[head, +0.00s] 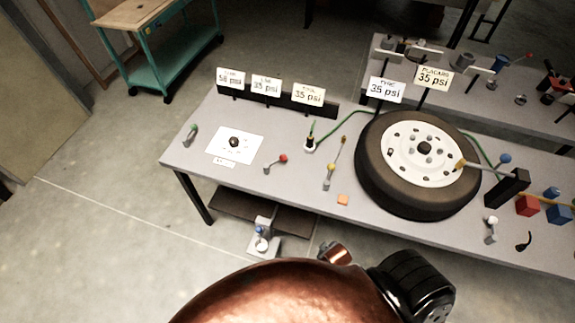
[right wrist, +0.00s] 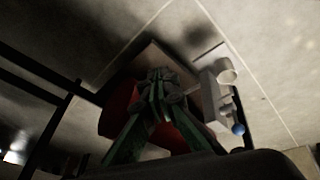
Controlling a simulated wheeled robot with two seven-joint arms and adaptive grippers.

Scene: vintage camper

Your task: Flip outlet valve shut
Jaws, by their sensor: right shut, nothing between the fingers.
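Several small valves show, and I cannot tell from any marking which is the outlet valve. A lever with a red knob (head: 283,158) and one with a yellow knob (head: 328,182) stand on the grey bench. Below the bench's front edge, a pale fitting with a blue knob (head: 260,243) shows; a similar pale fitting (right wrist: 213,98) with a blue knob (right wrist: 238,129) is in the right wrist view. My right gripper (right wrist: 158,82) is shut and empty, left of that fitting and apart from it in the picture. My left gripper is not in view.
The bench (head: 190,160) carries a wheel with its tyre (head: 375,170), a white sheet (head: 220,138) and several psi signs (head: 308,93). A dark shelf (head: 232,205) lies under it. A green cart (head: 160,65) stands back left. Floor to the left is clear.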

